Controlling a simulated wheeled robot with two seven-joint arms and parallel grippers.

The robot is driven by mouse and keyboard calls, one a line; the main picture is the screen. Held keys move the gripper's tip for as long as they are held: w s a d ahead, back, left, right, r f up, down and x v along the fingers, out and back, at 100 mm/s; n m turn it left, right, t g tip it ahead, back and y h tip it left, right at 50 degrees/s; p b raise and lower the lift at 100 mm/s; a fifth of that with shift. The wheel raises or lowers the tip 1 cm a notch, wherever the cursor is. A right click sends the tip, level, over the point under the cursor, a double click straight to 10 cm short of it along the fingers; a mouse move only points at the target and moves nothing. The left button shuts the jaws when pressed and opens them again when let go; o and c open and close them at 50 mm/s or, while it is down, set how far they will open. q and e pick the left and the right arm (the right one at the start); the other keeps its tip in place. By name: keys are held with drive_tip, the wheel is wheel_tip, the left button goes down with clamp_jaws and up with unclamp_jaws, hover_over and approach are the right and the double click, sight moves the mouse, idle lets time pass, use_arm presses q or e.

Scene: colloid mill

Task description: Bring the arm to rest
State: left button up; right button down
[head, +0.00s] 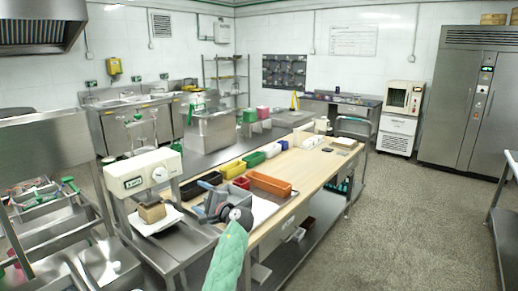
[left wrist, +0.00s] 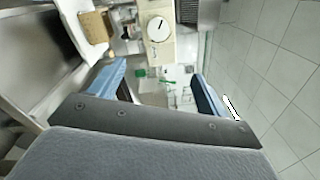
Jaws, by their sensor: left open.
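My left arm, in a pale green sleeve (head: 230,260), comes up from the bottom edge in the head view. Its gripper (head: 213,207) is over the near end of the table, beside the white tray. In the left wrist view the two blue fingers (left wrist: 160,88) stand wide apart with nothing between them. My right gripper does not show.
A cream machine with a dial (head: 142,174) stands left of the gripper, with a brown block (head: 152,211) on its pan. An orange bin (head: 270,184) and several other coloured bins line the wooden table (head: 318,176). Open floor (head: 400,220) lies right.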

use_arm(q)
drive_tip(key=w+d+f+n+h, duration=0.2)
drive_tip(key=d+f+n+h, duration=0.3)
drive_tip(key=f+n+h, duration=0.35)
drive_tip(key=s+d+f+g+h, duration=0.1)
drive_tip(key=s+f+h, duration=0.1)
drive_tip(key=s+f, duration=0.45)
drive_tip(key=s+d+f+n+g+h, duration=0.1)
drive_tip(key=s+f+h, duration=0.15)
drive_tip(key=f, duration=0.75)
drive_tip(key=s+d+f+g+h, duration=0.1)
drive_tip(key=s+f, duration=0.4)
drive_tip(key=f, duration=0.4)
drive_tip(key=s+a+f+g+h, duration=0.1)
drive_tip(key=s+f+g, duration=0.1)
drive_tip(key=s+f, duration=0.85)
drive_tip(key=s+a+f+g, duration=0.2)
drive_tip(key=s+f, duration=0.7)
drive_tip(key=s, duration=0.3)
drive_tip(key=s+f+g, duration=0.1)
drive_tip(key=s+f, duration=0.3)
drive_tip(key=s, duration=0.5)
drive_tip(key=s+a+f+g, duration=0.1)
drive_tip(key=s+f, duration=0.3)
drive_tip(key=s, duration=0.4)
drive_tip(key=s+a+f+g, duration=0.1)
drive_tip(key=s+f, duration=0.3)
drive_tip(key=s, duration=0.5)
drive_tip(key=shift+s, duration=0.3)
